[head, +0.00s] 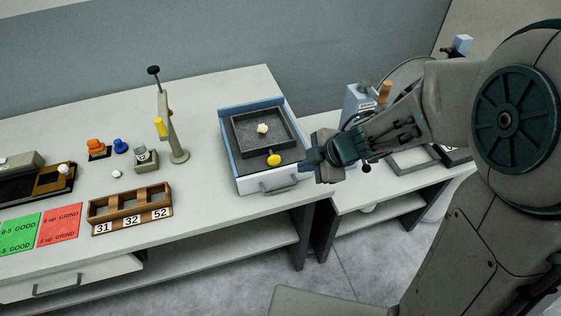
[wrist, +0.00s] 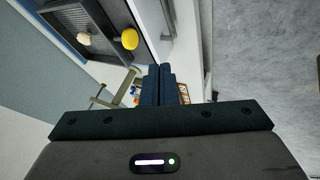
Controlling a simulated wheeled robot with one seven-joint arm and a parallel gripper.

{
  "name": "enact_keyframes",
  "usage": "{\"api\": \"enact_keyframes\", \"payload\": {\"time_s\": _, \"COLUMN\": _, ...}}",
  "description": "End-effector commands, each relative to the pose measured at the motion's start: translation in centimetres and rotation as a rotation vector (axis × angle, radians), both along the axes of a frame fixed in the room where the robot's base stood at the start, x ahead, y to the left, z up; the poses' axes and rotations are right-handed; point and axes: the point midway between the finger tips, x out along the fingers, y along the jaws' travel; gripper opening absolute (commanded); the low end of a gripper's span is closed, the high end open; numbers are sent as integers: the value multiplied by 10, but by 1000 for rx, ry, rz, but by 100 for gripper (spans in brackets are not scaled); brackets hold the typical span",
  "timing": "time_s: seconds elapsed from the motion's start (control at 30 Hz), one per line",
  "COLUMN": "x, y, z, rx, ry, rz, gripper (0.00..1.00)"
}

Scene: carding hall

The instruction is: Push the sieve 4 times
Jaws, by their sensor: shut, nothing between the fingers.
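The sieve (head: 279,137) is a dark square frame with a mesh floor, sitting in a blue-sided tray (head: 226,150) at the right end of the long bench. A pale lump (head: 263,128) lies on its mesh. A yellow knob (head: 274,160) is at the sieve's near side. In the wrist view the knob (wrist: 130,39) and part of the sieve (wrist: 98,40) show at upper left. My gripper (head: 309,161) is shut and empty, just right of the tray and knob, apart from the knob. In the wrist view its fingers (wrist: 165,84) are together.
A drawer handle (head: 280,188) sticks out at the tray's front. A wooden box with number cards (head: 130,205) and green and red cards (head: 59,226) lie further left. A lower bench is at right.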

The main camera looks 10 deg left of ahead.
Motion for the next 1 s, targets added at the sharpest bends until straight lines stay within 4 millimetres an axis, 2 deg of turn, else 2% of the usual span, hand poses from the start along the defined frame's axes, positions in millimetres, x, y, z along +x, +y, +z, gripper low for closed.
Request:
{"api": "enact_keyframes", "payload": {"time_s": 0.23, "x": 1, "y": 0, "z": 0, "rx": 0, "ry": -1, "rz": -2, "gripper": 0}}
{"api": "enact_keyframes", "payload": {"time_s": 0.37, "x": 2, "y": 5, "z": -8, "rx": 0, "ry": 0, "rz": -2, "gripper": 0}}
{"api": "enact_keyframes", "payload": {"time_s": 0.83, "x": 21, "y": 57, "z": -85, "rx": 0, "ry": 0, "rz": -2, "gripper": 0}}
{"api": "enact_keyframes", "payload": {"time_s": 1.0, "x": 43, "y": 69, "z": -79, "rx": 0, "ry": -3, "rz": -2, "gripper": 0}}
